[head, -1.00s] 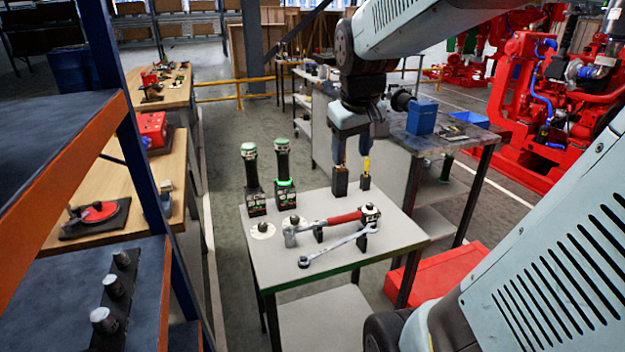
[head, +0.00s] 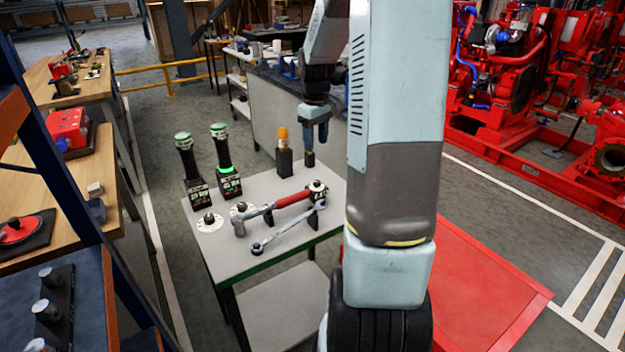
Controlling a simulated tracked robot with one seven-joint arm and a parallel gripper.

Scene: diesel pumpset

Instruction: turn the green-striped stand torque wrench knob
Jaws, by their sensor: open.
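Two black torque wrenches stand upright at the back left of the small grey table (head: 262,214), each with a pale, green-edged knob on top. The right wrench (head: 221,152) has a bright green ring around its stand (head: 229,184); its knob (head: 218,130) is unobstructed. The left wrench (head: 187,160) has a similar knob (head: 182,138) and a black stand (head: 198,195) with small markings and no bright ring visible. My gripper (head: 315,146) is open and points down near the table's back right, well right of both knobs. It appears apart from them.
An orange-handled tool (head: 283,138) stands in a black holder near my gripper. A red-handled hammer (head: 275,207) and a wrench (head: 285,229) lie on the table front. A blue shelf is at left, a red box (head: 480,285) at right.

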